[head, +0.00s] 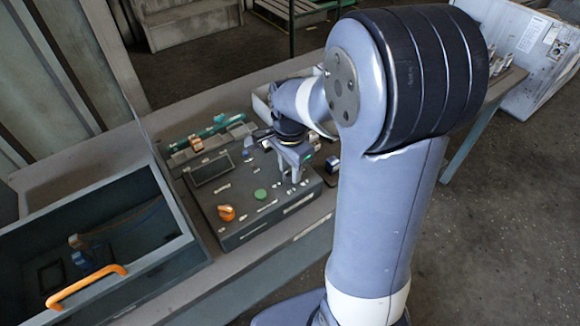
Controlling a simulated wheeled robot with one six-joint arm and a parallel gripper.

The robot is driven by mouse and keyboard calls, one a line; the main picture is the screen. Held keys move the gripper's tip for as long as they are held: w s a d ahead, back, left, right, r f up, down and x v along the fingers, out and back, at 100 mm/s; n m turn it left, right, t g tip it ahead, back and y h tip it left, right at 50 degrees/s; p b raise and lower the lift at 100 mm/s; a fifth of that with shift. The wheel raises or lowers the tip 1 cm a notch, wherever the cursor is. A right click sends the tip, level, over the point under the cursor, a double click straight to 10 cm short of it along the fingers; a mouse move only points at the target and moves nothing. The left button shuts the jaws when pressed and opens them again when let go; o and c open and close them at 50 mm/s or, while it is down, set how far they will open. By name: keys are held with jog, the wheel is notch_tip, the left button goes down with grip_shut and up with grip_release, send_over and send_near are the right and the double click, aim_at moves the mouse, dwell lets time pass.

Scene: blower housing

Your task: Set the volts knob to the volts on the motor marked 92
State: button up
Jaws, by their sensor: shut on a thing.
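A dark control box (238,228) stands on the bench, with an orange knob (227,212), a green button (260,194) and a dark rectangular panel (211,170) on top. My gripper (296,178) points down at the right part of the box top. It is shut on what seems to be a knob there, mostly hidden by the fingers; its setting cannot be read. A small copper-coloured motor-like part (196,143) sits in the teal rack behind the box. A dark blue and silver part (332,165) lies right of my gripper. No number 92 is readable.
A large grey open housing (178,231) with an orange handle (88,286) stands at the left, with small parts inside. A pale bin (262,108) is partly hidden behind my arm. The bench's front edge is clear.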

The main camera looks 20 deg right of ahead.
aim_at(290, 170)
jog(key=shift+m, duration=0.5)
jog(key=o, duration=1)
jog(key=shift+r, duration=0.1)
notch_tip(290, 170, up, 11)
jog(key=shift+f, duration=0.15)
jog(key=shift+f, duration=0.15)
notch_tip(290, 170, down, 11)
jog(key=shift+r, duration=0.15)
dwell(0.3)
